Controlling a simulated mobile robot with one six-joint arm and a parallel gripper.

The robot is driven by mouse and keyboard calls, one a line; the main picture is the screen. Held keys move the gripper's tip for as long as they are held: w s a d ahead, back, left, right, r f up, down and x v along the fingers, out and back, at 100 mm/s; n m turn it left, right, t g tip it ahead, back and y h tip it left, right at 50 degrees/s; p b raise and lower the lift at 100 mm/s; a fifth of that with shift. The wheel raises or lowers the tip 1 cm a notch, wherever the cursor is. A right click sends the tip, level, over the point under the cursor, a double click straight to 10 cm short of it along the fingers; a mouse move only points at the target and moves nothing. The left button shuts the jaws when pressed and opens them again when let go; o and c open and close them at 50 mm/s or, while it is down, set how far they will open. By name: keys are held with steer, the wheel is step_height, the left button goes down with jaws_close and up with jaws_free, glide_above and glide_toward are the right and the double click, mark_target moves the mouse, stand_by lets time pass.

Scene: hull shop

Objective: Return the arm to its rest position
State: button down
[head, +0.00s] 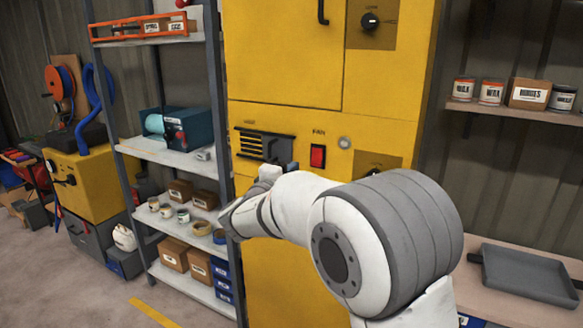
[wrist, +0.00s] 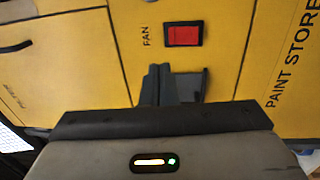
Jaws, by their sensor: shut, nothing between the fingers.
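My arm reaches out in front of a yellow paint store cabinet (head: 284,60). In the wrist view my gripper (wrist: 160,72) is shut and empty. Its dark fingertips are just below a red fan switch (wrist: 184,34) in that picture. In the head view the red switch (head: 317,155) shows above my forearm. My wrist is bent near the cabinet front, and most of my gripper is hidden there. I cannot tell whether the fingers touch the cabinet.
A grey shelf rack (head: 180,157) with boxes and tins stands left of the cabinet. A wall shelf (head: 520,112) with tins is at the right, above a bench with a grey tray (head: 528,272). Open floor (head: 80,290) lies at lower left.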

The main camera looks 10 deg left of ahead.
steer(key=s+d+f+m+g+h, duration=0.1)
steer(key=s+d+f+m+g, duration=0.15)
steer(key=s+d+g, duration=0.4)
steer(key=s+d+f+m+g, duration=0.1)
steer(key=s+d+f+m, duration=0.15)
steer(key=d, duration=0.75)
steer(key=s+d+f+m+g+h, duration=0.1)
steer(key=s+d+f+m+g, duration=0.2)
steer(key=s+d, duration=0.45)
steer(key=s+f+m+g+y, duration=0.2)
steer(key=s+f+m+y, duration=0.1)
steer(key=s, duration=0.6)
steer(key=s+f+m+g+y, duration=0.2)
steer(key=s+f+y, duration=0.3)
steer(key=s, duration=0.5)
steer(key=shift+d+m+g+y, duration=0.4)
steer(key=shift+d+g+y, duration=0.05)
steer(key=shift+g+y, duration=0.1)
